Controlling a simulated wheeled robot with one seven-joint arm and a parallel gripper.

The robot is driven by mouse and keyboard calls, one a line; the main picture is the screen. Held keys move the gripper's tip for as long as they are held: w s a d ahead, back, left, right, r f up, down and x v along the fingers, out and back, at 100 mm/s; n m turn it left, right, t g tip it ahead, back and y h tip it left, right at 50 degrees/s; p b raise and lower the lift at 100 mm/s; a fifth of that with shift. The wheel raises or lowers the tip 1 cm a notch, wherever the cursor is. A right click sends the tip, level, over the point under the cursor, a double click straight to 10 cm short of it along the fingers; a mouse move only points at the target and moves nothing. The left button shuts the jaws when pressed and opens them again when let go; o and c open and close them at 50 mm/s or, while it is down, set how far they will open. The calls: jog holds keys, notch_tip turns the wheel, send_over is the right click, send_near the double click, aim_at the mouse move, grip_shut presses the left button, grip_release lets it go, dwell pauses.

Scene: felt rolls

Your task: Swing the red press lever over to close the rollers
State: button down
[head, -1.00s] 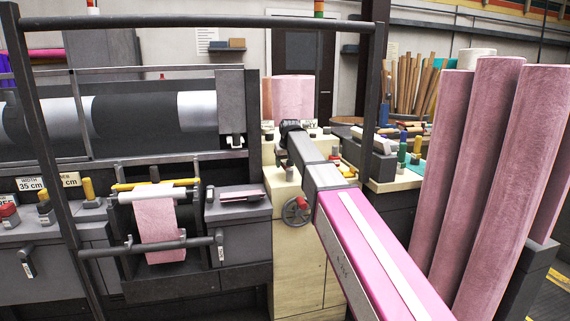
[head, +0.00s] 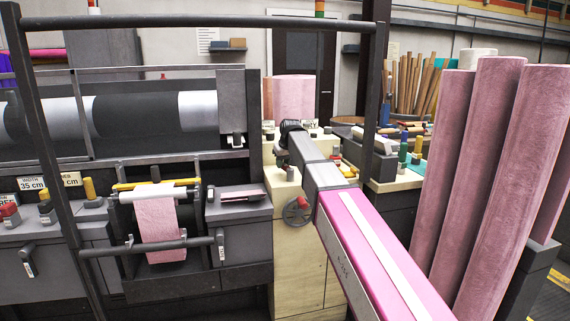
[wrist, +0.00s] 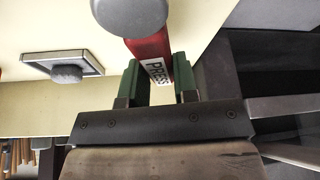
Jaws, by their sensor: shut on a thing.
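The red press lever (wrist: 149,48) shows in the wrist view, with a white label reading PRESS. A grey round knob (wrist: 130,14) overlaps its upper end. My gripper (wrist: 158,80) has green finger pads on both sides of the lever, shut around it near the label. The rollers that the lever works cannot be clearly identified.
A grey knob on a square plate (wrist: 64,68) sits on the cream panel beside the lever. Tall pink felt rolls (head: 490,150) stand right of my arm. A dark frame post (head: 376,90) rises close to it.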

jog(key=n, duration=0.1)
jog(key=s+a+n, duration=0.1)
jog(key=shift+a+n+g+y, duration=0.15)
jog(key=shift+n+g+y, duration=0.25)
jog(key=n, duration=0.1)
jog(key=s+a+n, duration=0.1)
jog(key=shift+s+n+g+y, duration=0.1)
jog(key=shift+n+g+y, duration=0.2)
jog(key=shift+n+g, duration=0.1)
jog(key=n, duration=0.1)
jog(key=s+n+g, duration=0.1)
jog(key=n, duration=0.1)
jog(key=shift+s+a+y, duration=0.3)
jog(key=shift+a+y, duration=0.1)
jog(key=shift+s+a+n+g, duration=0.15)
jog(key=shift+s+n+g, duration=0.35)
jog(key=shift+n, duration=0.5)
jog(key=shift+s, duration=0.15)
jog(key=c, duration=0.9)
grip_release()
